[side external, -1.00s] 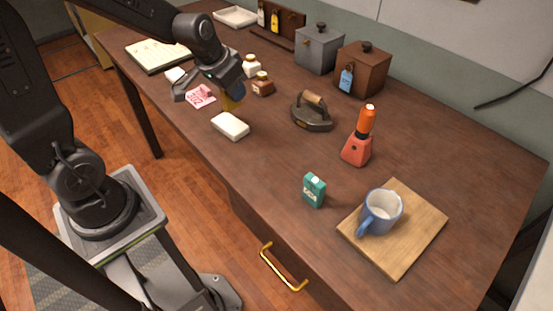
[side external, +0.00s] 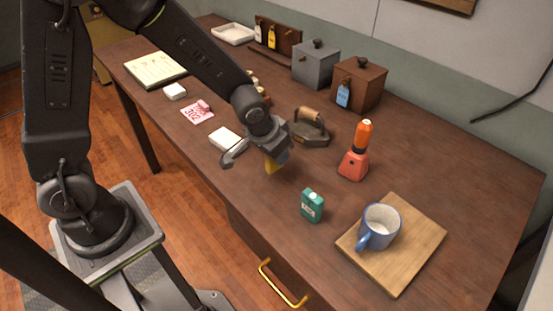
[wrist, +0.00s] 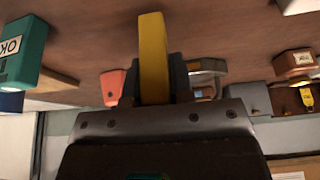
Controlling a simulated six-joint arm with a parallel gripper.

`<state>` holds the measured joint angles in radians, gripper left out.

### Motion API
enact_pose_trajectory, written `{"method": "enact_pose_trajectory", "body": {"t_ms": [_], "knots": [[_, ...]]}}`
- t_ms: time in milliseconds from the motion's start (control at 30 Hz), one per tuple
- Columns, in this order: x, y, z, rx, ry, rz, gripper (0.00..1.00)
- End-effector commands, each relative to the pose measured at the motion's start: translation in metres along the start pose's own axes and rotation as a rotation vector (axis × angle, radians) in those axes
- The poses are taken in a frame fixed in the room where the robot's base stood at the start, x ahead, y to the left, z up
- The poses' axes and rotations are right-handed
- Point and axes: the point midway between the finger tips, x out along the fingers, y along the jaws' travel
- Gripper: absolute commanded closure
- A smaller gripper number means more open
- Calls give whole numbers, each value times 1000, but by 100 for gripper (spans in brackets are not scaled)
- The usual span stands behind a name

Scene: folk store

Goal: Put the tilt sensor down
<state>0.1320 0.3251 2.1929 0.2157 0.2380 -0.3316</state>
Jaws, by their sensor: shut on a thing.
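The tilt sensor (side external: 272,164) appears as a small yellow piece held at the end of my gripper (side external: 277,152). In the wrist view the yellow tilt sensor (wrist: 153,55) stands out between the dark fingers, and my gripper is shut on it. Its lower end is above or close to the dark wooden table (side external: 225,182); I cannot tell whether it touches. Part of it is hidden by the fingers.
A white block (side external: 226,138) lies left of my gripper. Bare table lies in front.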

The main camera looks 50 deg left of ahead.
Motion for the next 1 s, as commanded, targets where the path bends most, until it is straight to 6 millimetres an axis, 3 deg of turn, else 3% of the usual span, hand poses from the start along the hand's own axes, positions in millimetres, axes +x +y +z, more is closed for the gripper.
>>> {"method": "enact_pose_trajectory", "body": {"t_ms": [167,567,600,833,1000], "knots": [[21,0,9,1,-2,0,100],[26,0,11,0,-2,0,100],[26,0,11,0,-2,0,76],[25,-1,11,0,-1,0,54],[25,-1,11,0,-1,0,54]]}}
